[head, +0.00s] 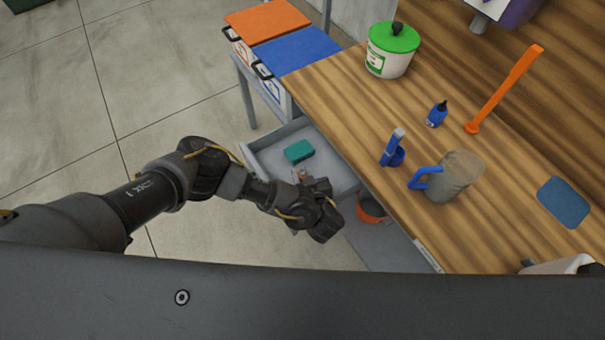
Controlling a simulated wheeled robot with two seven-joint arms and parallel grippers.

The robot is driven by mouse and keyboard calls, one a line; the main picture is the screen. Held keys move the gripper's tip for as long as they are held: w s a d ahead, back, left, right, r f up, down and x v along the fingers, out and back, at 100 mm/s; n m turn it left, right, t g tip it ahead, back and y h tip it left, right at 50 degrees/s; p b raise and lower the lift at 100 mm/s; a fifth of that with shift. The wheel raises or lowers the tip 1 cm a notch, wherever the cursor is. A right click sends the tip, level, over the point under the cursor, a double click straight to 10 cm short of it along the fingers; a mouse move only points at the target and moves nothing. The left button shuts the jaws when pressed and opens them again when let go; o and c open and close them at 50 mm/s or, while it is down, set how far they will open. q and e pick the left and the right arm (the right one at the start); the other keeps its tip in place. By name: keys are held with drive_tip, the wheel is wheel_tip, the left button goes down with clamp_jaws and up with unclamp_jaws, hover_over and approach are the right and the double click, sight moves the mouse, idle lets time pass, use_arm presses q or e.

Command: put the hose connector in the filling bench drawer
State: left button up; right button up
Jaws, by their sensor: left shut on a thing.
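The filling bench drawer (268,150) is pulled out from under the wooden bench, its grey tray open to view. A teal block (299,151) lies inside it, towards the far side. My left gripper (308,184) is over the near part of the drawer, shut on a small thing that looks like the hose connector. My wrist and jaws hide most of it, so its shape is unclear. No other hose connector shows. My right gripper is not in view.
On the bench (340,100) stand a green-lidded tub (390,55), a blue holder (394,152), a blue bottle (437,114), an orange tool (505,90), a jug (455,176) and a blue mat (564,202). An orange-rimmed bowl (371,208) sits below. Orange and blue-topped boxes (298,50) stand behind.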

use_arm(q)
drive_tip(key=o, duration=1)
drive_tip(key=shift+o, duration=0.2)
